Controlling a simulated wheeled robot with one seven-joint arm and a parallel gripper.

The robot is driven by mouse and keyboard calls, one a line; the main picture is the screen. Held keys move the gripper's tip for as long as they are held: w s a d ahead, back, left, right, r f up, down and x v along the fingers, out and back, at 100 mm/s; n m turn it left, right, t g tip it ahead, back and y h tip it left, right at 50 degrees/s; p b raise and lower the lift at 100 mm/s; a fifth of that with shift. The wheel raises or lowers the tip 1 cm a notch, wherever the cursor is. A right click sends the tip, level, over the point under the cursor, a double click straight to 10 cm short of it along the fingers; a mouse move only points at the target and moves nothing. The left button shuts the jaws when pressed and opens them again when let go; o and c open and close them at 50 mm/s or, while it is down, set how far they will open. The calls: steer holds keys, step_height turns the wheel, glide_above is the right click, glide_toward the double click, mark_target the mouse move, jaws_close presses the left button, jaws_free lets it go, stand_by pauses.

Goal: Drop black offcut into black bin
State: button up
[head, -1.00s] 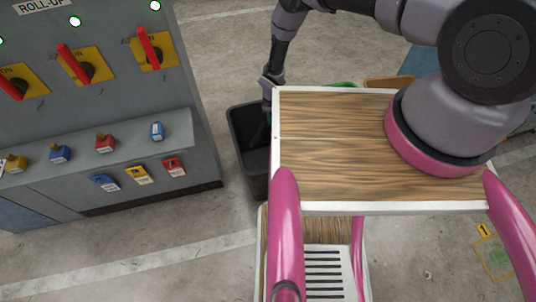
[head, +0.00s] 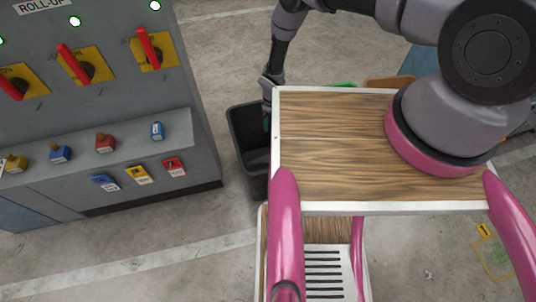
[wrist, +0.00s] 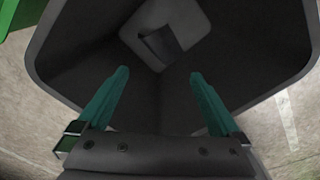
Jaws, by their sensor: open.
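The black bin (head: 238,125) stands on the floor between the grey control cabinet and my wooden-topped body; its right part is hidden behind that top in the head view. In the wrist view I look down into the bin (wrist: 80,45) from its mouth. A black, flat, angular piece, which looks like the black offcut (wrist: 160,42), lies on the paler bin bottom. My gripper (wrist: 159,73) has its two teal fingers wide apart, with nothing between them. It points down into the bin, above the piece and apart from it.
The grey cabinet (head: 100,190) with red-handled switches and coloured padlocks and tags stands close left of the bin. A green object (head: 343,85) and a brown one (head: 390,83) show partly beyond my wooden top. The floor behind the bin is clear.

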steer(key=shift+r, duration=2.75)
step_height(320, 180, up, 11)
steer(key=shift+f, duration=0.1)
